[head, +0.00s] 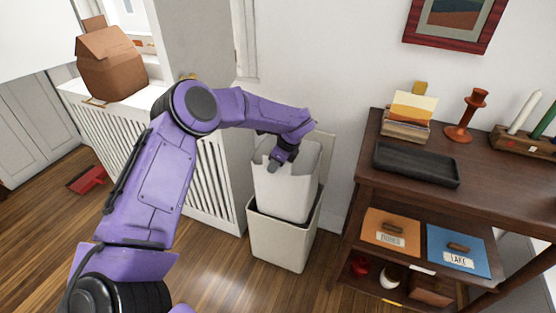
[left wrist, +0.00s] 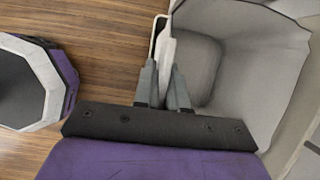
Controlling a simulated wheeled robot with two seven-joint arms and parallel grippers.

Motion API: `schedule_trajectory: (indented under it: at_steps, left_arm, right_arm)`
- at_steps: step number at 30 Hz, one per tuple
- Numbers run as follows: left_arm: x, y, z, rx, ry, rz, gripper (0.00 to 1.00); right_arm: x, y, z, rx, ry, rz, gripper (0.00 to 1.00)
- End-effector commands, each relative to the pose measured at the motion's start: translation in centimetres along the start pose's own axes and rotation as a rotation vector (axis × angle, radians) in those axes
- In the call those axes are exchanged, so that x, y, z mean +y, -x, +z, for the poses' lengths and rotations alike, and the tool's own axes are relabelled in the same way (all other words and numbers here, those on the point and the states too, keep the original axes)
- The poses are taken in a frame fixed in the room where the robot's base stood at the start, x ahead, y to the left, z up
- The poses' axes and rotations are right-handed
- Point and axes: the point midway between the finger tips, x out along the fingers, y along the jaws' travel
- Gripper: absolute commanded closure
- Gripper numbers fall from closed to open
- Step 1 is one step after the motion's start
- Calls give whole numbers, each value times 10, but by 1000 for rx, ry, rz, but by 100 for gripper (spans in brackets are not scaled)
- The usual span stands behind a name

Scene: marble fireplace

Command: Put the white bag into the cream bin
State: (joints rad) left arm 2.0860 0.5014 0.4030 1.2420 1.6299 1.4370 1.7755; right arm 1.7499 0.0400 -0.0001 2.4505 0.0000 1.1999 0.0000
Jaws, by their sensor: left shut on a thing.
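The white bag (head: 285,196) is upright and open at the top. Its lower end is at the mouth of the cream bin (head: 277,244) and seems to sit just inside the rim. The bin stands on the wood floor. My left gripper (head: 277,160) is shut on the bag's upper edge. In the left wrist view the fingers (left wrist: 165,78) pinch a thin white part at the left of the bag (left wrist: 252,50), whose empty inside shows. The bag hides much of the bin's inside. My right gripper is out of view.
A dark wood shelf table (head: 493,191) stands right of the bin, with a black tray (head: 415,165) on top. A white slatted cover (head: 205,185) is to the left, with a brown paper bag (head: 110,68) above it. A red dustpan (head: 87,179) lies on the floor.

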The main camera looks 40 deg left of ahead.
Motion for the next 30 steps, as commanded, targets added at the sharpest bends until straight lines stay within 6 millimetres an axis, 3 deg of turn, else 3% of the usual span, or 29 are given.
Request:
schedule_trajectory:
  at_steps: [1,7,30]
  left_arm:
    - [0,-13,-5,-1,-1,1,100]
    - [0,-47,-20,0,-2,-1,100]
    - [-1,-164,-72,0,-8,-3,100]
  right_arm:
    - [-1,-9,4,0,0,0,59]
    - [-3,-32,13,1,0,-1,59]
    - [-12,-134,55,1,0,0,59]
